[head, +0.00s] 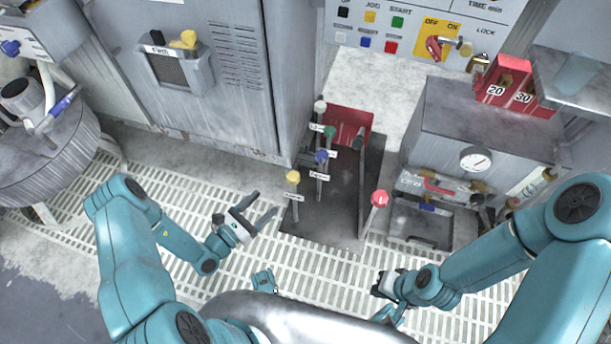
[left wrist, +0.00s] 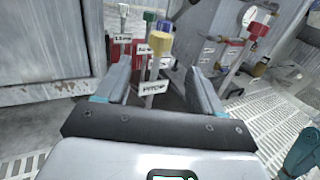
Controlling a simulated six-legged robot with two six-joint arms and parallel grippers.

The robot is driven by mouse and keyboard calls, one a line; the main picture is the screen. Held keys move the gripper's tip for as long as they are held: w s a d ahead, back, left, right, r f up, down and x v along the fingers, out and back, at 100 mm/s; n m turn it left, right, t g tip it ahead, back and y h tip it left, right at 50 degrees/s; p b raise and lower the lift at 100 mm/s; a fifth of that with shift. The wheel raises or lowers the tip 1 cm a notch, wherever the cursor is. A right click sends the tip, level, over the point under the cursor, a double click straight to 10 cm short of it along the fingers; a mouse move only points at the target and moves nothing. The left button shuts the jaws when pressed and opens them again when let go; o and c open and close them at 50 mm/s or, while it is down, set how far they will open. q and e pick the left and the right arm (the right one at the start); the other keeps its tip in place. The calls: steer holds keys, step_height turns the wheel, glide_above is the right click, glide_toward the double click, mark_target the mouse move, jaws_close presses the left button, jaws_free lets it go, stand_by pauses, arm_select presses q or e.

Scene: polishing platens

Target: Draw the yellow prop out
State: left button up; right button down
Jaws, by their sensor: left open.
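The yellow prop (head: 293,177) is an upright grey rod with a yellow knob and a small white tag, at the near left of a dark floor plate. In the left wrist view its yellow knob (left wrist: 161,44) and tag show ahead, between the two fingers in the picture. My left gripper (head: 263,205) is open and empty, just left of the yellow prop, its fingers pointing toward it. The fingers also show in the left wrist view (left wrist: 160,82). My right gripper (head: 380,287) is at lower right, away from the prop; its fingers are not clear.
Close behind the yellow prop stand blue (head: 321,156), green (head: 330,131) and white (head: 320,106) knobbed rods. A red-knobbed rod (head: 379,198) stands to the right. A grey cabinet (head: 215,90) rises behind left, and a gauge box (head: 455,125) behind right.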

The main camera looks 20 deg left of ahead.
mark_target(298, 173)
arm_select(q)
steer(key=b+x, duration=0.4)
steer(key=x, duration=1.1)
steer(key=shift+d+r, duration=0.1)
steer(key=shift+d, duration=0.05)
jaws_close()
